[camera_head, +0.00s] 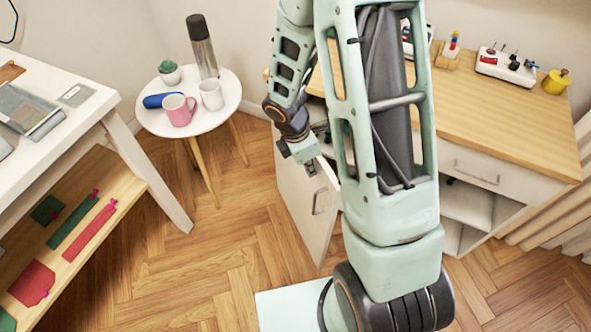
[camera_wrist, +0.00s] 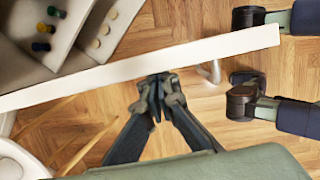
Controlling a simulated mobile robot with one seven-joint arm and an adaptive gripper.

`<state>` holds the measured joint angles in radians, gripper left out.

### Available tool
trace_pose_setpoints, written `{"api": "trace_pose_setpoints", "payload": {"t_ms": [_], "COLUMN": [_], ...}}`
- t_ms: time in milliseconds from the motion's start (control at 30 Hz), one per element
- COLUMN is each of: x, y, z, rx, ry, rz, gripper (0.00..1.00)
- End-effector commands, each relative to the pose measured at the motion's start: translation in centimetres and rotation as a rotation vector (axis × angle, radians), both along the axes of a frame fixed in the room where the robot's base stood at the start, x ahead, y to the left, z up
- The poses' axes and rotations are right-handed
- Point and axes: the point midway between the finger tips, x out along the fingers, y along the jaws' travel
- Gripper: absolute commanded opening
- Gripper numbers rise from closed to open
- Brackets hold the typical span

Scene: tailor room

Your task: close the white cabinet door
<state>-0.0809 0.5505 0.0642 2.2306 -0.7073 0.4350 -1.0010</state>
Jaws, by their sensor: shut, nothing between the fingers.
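The white cabinet door (camera_head: 300,205) stands swung open from the wooden-topped desk, with a bar handle (camera_head: 319,201) on its face. In the wrist view the door (camera_wrist: 105,73) shows edge-on as a long white strip, with its handle (camera_wrist: 211,71) below it. My gripper (camera_head: 312,168) is shut and empty at the door's upper part. In the wrist view its fingertips (camera_wrist: 157,82) are close against the strip, on the handle's side; I cannot tell whether they touch. My arm hides part of the cabinet and its opening.
A round white table (camera_head: 222,104) with mugs, a flask and a plant stands left of the door. A white shelf unit (camera_head: 112,118) is at far left. Open shelves (camera_head: 466,205) are at right under the desk (camera_head: 520,135). Wooden floor (camera_head: 230,235) is clear left of the door.

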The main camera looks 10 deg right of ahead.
Motion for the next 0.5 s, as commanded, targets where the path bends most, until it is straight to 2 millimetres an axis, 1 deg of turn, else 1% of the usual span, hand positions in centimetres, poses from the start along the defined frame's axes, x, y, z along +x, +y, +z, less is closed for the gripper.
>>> {"api": "trace_pose_setpoints", "payload": {"t_ms": [33, 200, 300, 500], "x": [0.1, 1.4, 2.5, 4.6], "y": [-1.5, -6.4, -8.9, -12.8], "z": [0.4, 0.6, 0.6, 0.7], "rx": [-0.002, -0.001, -0.001, 0.000], "ry": [0.003, 0.004, 0.002, 0.002], "rz": [0.028, 0.171, 0.249, 0.380], "gripper": [0.00, 0.00, 0.00, 0.00]}}
